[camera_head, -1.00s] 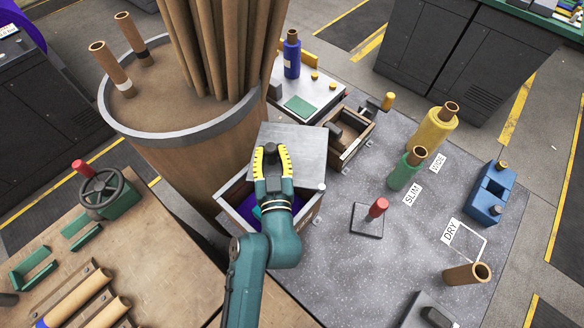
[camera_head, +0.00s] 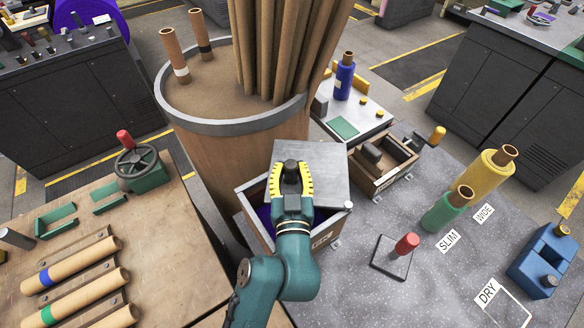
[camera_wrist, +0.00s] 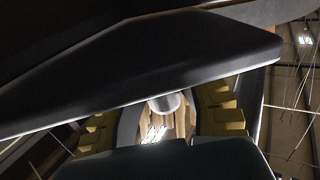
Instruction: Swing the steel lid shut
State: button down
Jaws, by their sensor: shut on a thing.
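The steel lid (camera_head: 328,172) is a flat grey plate at the back of an open-topped box (camera_head: 256,232) in the head view. It stands raised and tilted, and purple contents show in the box below it. My gripper (camera_head: 291,174), with yellow-edged fingers, is against the lid's left part and shut on it. The fingers and my arm hide the exact grip and part of the box. In the wrist view a pale round part (camera_wrist: 164,103) shows between the yellow fingers; a large dark shape covers much of the picture.
A big drum (camera_head: 214,130) of brown tubes stands close behind and left of the box. A smaller wooden box (camera_head: 384,180) is to the right. A red-knobbed stand (camera_head: 405,246) and green roll (camera_head: 447,211) stand on the speckled grey table (camera_head: 375,302). A handwheel (camera_head: 139,167) is left.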

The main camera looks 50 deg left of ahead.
jog(key=c, duration=0.7)
grip_release()
jog(key=shift+d, duration=0.1)
jog(key=shift+c, duration=0.2)
notch_tip(320, 180, up, 10)
jog(key=shift+c, duration=0.4)
